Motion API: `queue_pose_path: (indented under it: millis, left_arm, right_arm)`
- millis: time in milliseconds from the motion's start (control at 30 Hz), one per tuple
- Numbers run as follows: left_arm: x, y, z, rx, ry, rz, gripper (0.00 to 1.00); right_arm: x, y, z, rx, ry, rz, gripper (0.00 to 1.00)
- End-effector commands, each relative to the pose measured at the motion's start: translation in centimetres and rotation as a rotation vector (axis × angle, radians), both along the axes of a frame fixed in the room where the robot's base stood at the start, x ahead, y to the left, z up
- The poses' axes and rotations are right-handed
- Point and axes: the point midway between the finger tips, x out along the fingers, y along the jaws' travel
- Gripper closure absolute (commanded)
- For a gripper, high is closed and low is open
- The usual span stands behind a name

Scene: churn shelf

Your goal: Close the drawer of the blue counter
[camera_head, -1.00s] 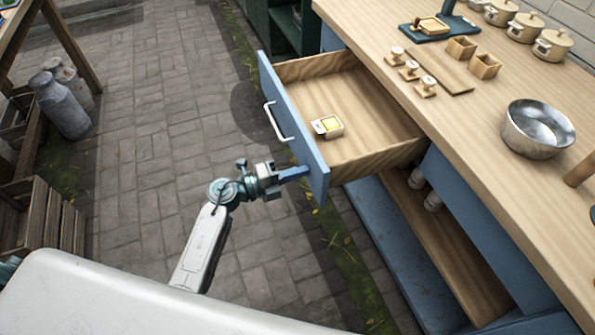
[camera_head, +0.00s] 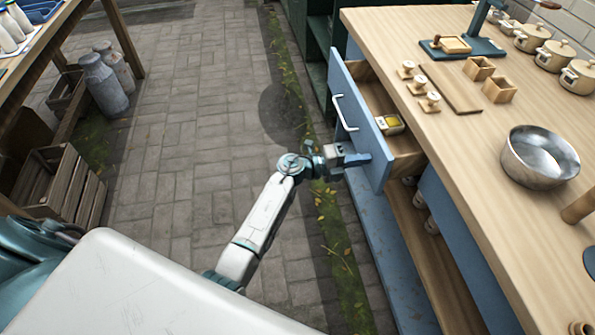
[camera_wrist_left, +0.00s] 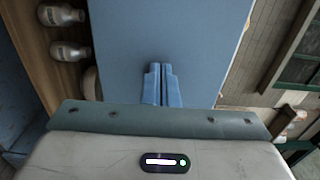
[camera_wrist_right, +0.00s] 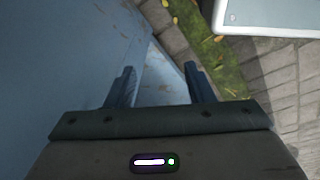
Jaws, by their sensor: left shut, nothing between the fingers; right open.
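The blue counter (camera_head: 463,250) has a wooden top and stands at the right in the head view. Its drawer (camera_head: 361,122) has a blue front with a white handle (camera_head: 343,112) and is partly open. A small box with a yellow top (camera_head: 390,124) lies inside it. My left gripper (camera_head: 357,160) is shut and empty, its fingertips at the near lower part of the drawer front. In the left wrist view the shut fingers (camera_wrist_left: 160,84) point at the blue panel. My right gripper (camera_wrist_right: 160,85) is open, with blue surfaces ahead of it; it is not visible in the head view.
On the counter top stand a metal bowl (camera_head: 540,157), several lidded pots (camera_head: 583,79), small wooden boxes (camera_head: 499,89) and a board (camera_head: 450,87). Wooden crates (camera_head: 60,185) and milk churns (camera_head: 103,85) stand at left. The paved floor between is clear.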

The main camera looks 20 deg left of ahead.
Motion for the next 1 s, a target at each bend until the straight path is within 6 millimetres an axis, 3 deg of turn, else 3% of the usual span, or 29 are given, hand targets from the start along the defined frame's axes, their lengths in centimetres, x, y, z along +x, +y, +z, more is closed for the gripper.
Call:
queue_pose_path:
  millis: [167,400,633,1000]
  left_arm:
    - [2.7,-4.1,0.1,-0.004,-0.001,-0.002,1.00]
    - [5.2,-7.8,0.0,-0.002,-0.001,-0.001,1.00]
    - [6.4,-9.6,0.0,-0.001,-0.001,0.000,1.00]
    - [6.8,-10.1,0.2,-0.002,-0.003,0.001,1.00]
  right_arm:
    - [-0.2,0.9,-0.3,0.014,0.008,-0.008,0.52]
    - [1.2,0.2,2.0,-0.002,-0.018,0.004,0.52]
    - [1.4,0.1,3.1,-0.005,-0.017,0.007,0.52]
    - [2.0,0.5,3.7,0.000,-0.031,0.005,0.52]
